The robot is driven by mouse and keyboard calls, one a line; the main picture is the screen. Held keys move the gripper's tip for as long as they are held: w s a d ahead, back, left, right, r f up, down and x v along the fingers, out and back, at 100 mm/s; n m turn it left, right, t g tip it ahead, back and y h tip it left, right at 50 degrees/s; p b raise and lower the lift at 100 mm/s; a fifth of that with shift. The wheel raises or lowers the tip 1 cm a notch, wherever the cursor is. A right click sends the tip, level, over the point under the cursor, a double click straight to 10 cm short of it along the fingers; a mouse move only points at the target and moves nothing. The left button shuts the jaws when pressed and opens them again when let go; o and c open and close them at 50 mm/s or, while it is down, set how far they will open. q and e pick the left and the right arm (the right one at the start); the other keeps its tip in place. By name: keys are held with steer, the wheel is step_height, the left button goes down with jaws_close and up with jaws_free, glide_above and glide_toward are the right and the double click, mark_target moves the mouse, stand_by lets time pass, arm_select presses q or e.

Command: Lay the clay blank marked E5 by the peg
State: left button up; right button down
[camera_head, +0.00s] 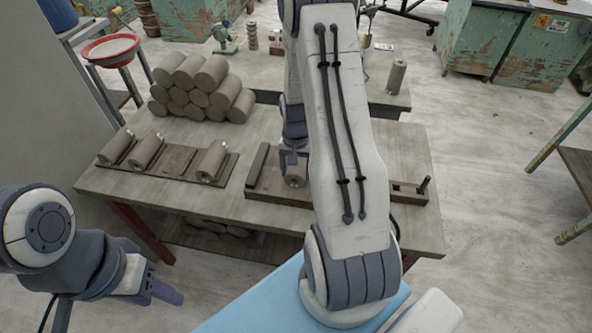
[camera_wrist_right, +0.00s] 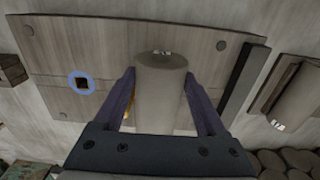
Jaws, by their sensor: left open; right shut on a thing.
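My right gripper (camera_head: 291,158) is shut on a grey clay cylinder (camera_head: 295,181) over the wooden board at the table's middle. In the right wrist view the fingers (camera_wrist_right: 159,78) press on both sides of this cylinder (camera_wrist_right: 160,95). Its end carries a small pale label (camera_wrist_right: 162,52), too small to read. Whether it touches the board is unclear. The dark peg (camera_head: 424,185) stands upright at the board's right end. A dark square in a blue ring (camera_wrist_right: 82,72) lies left of the cylinder in the wrist view. My left gripper (camera_head: 165,287) is open and empty, off the table's front.
A rack (camera_head: 180,161) at left holds three clay blanks, with a gap between the second and third. A stack of cylinders (camera_head: 200,88) stands behind it. A raised dark bar (camera_head: 257,164) borders the board's left end. My right arm hides the board's middle.

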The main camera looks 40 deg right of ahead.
steer(key=shift+f, duration=0.45)
stand_by(0.3)
jaws_free()
step_height(320, 180, up, 10)
steer(key=shift+r+b, duration=0.25)
steer(key=shift+b, duration=0.35)
steer(key=shift+a, duration=0.1)
stand_by(0.5)
